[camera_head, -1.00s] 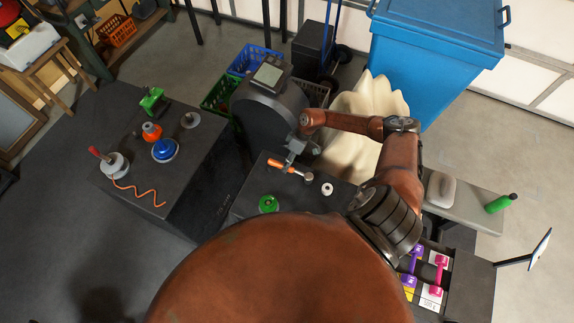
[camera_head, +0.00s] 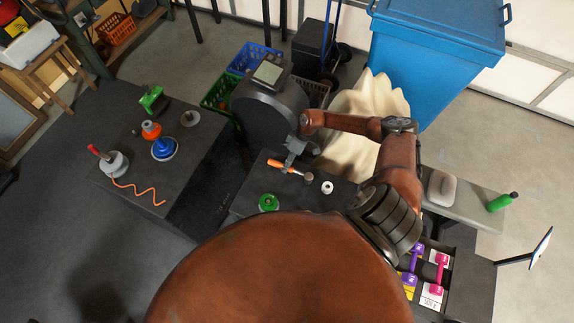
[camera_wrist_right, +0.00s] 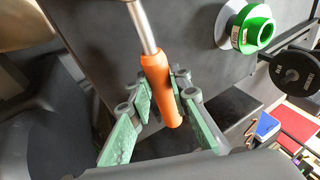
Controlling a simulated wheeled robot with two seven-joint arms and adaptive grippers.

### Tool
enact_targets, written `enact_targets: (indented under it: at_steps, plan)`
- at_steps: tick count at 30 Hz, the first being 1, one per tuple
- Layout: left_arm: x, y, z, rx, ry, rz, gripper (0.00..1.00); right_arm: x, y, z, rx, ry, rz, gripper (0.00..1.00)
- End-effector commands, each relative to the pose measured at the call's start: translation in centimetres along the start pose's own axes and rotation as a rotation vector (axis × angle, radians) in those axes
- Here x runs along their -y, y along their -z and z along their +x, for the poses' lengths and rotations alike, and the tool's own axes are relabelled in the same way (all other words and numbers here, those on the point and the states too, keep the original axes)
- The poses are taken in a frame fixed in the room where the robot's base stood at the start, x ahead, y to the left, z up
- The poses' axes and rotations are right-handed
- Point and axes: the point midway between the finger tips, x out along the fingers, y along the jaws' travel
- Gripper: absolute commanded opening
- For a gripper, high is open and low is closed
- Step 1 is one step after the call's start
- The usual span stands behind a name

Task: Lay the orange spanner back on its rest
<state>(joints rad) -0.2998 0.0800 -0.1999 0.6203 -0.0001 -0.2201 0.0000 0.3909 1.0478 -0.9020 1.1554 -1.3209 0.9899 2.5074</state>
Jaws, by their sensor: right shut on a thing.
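Whether the spanner touches the table is hard to tell. I cannot clearly make out its rest. My left gripper is not in view.
A green round piece (camera_head: 268,202) and a white ring (camera_head: 328,187) are on the same table. A dark rounded machine (camera_head: 270,105) stands just behind. To the left, another dark table (camera_head: 185,175) holds several coloured items.

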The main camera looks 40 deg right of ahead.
Motion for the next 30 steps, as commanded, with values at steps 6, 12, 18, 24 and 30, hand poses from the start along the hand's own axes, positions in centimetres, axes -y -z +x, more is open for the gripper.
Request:
enact_targets:
  at_steps: [6, 12, 18, 24, 30]
  plan:
    - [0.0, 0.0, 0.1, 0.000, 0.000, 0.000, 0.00, -0.1, 0.0, 0.2, -0.001, 0.000, 0.000, 0.20]
    - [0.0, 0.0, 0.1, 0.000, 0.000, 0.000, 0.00, -0.1, 0.0, 0.2, -0.001, 0.000, 0.000, 0.34]
    - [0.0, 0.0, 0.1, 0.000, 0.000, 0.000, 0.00, -0.1, 0.0, 0.3, -0.001, 0.000, 0.001, 0.38]
    - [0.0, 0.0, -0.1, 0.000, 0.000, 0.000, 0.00, -0.1, -0.1, 0.0, 0.000, -0.001, 0.001, 0.38]
    - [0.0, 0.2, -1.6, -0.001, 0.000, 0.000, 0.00, -0.1, 0.0, -1.7, -0.001, -0.001, 0.003, 0.38]
